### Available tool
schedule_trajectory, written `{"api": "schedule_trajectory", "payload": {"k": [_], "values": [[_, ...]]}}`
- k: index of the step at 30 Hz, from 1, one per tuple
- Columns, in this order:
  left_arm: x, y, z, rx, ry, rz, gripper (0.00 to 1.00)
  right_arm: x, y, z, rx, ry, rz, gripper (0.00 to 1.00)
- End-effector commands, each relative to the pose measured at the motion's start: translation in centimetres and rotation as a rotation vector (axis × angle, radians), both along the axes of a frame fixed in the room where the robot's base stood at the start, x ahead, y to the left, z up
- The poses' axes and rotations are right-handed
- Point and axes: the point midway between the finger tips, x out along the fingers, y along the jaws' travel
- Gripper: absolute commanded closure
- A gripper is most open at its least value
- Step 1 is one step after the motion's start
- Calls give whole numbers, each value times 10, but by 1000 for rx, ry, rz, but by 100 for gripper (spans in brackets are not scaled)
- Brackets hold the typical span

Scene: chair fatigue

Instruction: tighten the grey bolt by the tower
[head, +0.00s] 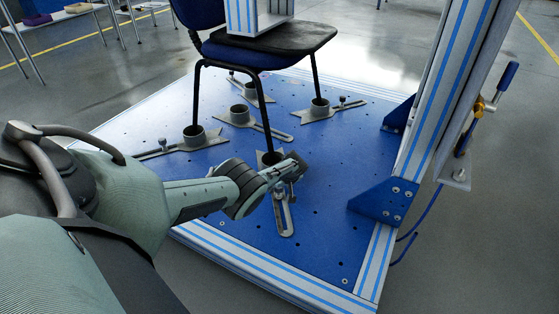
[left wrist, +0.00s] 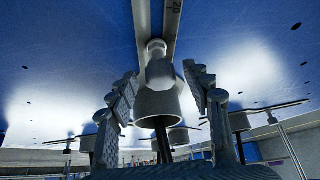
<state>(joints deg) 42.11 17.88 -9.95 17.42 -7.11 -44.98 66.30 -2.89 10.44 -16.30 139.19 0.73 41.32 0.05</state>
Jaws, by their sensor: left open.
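A grey bolt (left wrist: 158,62) stands on the slotted arm of the near clamp, beside the grey cup (left wrist: 160,102) that holds a chair leg. In the head view the near clamp's slotted arm (head: 284,217) points toward the front edge of the blue plate, and my gripper mostly hides its bolt. My left gripper (head: 294,168) is open over this clamp. In the left wrist view its two fingers (left wrist: 160,97) stand apart on either side of the bolt and cup, with gaps visible. I cannot tell whether they touch anything. My right gripper is not in view.
The tower (head: 440,90) rises at the right from a blue bracket (head: 385,200). The chair (head: 270,45) stands on the blue plate (head: 320,220), its legs in clamp cups. Another clamp (head: 320,108) with a bolt lies behind. The plate's front right is clear.

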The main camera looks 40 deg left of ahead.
Motion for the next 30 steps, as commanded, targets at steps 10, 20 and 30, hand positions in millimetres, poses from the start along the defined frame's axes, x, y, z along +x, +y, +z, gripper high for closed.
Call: {"api": "schedule_trajectory", "payload": {"k": [10,20,30], "values": [[2,-1,-4,-2,-2,95,50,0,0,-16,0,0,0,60],[4,-1,-3,-2,-1,268,50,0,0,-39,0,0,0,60],[3,-1,0,-1,-1,351,50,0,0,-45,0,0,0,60]]}}
